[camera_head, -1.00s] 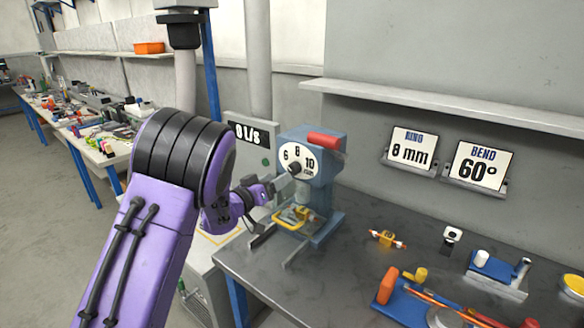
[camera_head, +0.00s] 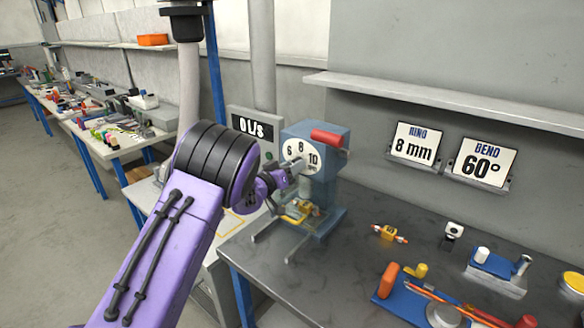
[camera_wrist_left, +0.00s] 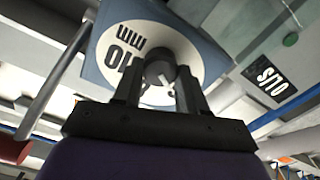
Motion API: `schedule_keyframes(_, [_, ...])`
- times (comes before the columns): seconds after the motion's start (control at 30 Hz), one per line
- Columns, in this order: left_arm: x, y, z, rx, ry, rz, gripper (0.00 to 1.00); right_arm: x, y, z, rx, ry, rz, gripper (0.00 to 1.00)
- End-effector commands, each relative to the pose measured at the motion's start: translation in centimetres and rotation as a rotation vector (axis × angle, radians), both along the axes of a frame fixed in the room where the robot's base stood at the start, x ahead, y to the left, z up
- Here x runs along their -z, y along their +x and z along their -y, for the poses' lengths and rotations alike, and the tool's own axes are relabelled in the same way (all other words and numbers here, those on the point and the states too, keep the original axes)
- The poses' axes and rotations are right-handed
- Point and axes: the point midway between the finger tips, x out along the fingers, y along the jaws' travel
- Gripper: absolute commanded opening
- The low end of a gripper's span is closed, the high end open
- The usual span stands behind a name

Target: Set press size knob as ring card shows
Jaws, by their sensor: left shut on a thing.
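The blue press (camera_head: 322,178) stands at the bench's back left edge. Its round white dial (camera_head: 311,147) reads 6, 8 and 10 mm. My left gripper (camera_head: 297,168) is at the dial's front, shut on the dark size knob. In the left wrist view the knob (camera_wrist_left: 160,70) sits between the fingertips of the gripper (camera_wrist_left: 159,82), before the dial face (camera_wrist_left: 190,45). I cannot tell which number the knob points at. The ring card (camera_head: 414,144) on the wall reads 8 mm. My right gripper is not in view.
A bend card (camera_head: 482,163) reads 60°. The press has a red handle (camera_head: 326,136) on top and a yellow part (camera_head: 299,210) at its base.

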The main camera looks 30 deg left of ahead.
Motion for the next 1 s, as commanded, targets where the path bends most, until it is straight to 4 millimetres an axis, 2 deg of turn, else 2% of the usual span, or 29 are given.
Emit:
schedule_keyframes(0.37, [0.2,0.0,0.0,0.000,0.131,0.011,0.11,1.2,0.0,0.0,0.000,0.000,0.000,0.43])
schedule_keyframes(1.0, [0.3,0.0,0.2,-0.001,0.706,0.057,0.11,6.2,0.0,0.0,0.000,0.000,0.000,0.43])
